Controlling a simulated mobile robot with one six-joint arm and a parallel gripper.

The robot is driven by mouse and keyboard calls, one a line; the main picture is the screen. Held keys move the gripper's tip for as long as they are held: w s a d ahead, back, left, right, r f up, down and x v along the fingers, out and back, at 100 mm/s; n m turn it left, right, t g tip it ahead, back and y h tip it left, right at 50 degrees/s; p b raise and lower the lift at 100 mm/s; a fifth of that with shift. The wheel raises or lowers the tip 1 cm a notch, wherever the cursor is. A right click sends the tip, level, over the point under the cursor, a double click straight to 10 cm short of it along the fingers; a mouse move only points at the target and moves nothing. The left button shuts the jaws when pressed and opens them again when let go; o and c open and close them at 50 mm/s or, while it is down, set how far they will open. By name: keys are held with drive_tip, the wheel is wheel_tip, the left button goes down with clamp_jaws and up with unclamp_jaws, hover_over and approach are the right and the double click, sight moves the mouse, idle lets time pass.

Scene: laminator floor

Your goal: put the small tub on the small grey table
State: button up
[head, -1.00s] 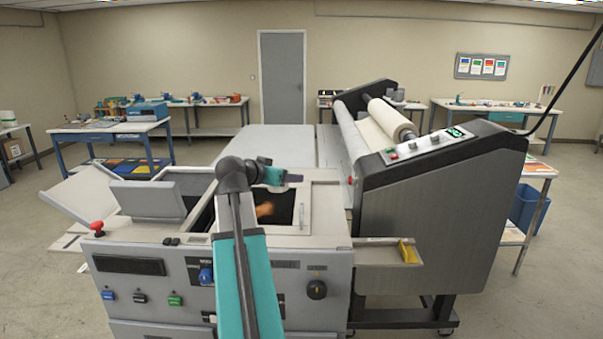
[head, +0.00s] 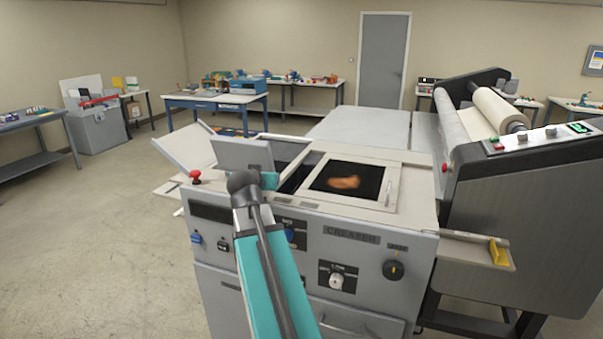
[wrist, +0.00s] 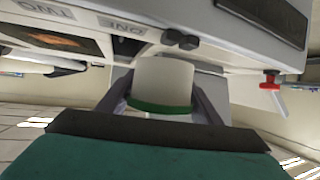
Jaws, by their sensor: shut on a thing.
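In the wrist view, a small white tub (wrist: 163,78) with a green band at its near end sits between the two fingers of my gripper (wrist: 160,98). The fingers are shut on its sides. In the head view my arm reaches forward over the front of the grey creaser machine; its elbow covers the far part, and the gripper and tub cannot be seen there. I cannot tell for sure which table is the small grey one; a grey-topped table (head: 30,120) stands at the left edge.
The creaser (head: 310,235) stands close in front, with a raised lid (head: 245,155) and a red knob (head: 196,176). A large roller machine (head: 520,210) is at right. A blue-framed table (head: 215,98) stands further back. The floor (head: 110,225) at left is clear.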

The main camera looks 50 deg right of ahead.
drive_tip(key=w+a+f+n+t+y+b, duration=0.25)
drive_tip(key=w+a, duration=0.35)
drive_tip(key=a, duration=0.5)
drive_tip(key=w+a+f+n+t+y+b, duration=0.1)
drive_tip(key=w+a+f+n+t+y, duration=0.15)
drive_tip(key=w+a, duration=0.6)
drive_tip(key=a+f+n+y+b, duration=0.1)
drive_tip(key=a+f+n+y, duration=0.1)
drive_tip(key=a, duration=1)
drive_tip(key=w+a+f+n+y+b, duration=0.1)
drive_tip(key=a+f+n+y, duration=0.2)
drive_tip(key=a, duration=1)
drive_tip(key=shift+a+t+y+b, duration=0.25)
drive_tip(key=shift+t+y+b, duration=0.05)
drive_tip(key=shift+b, duration=0.05)
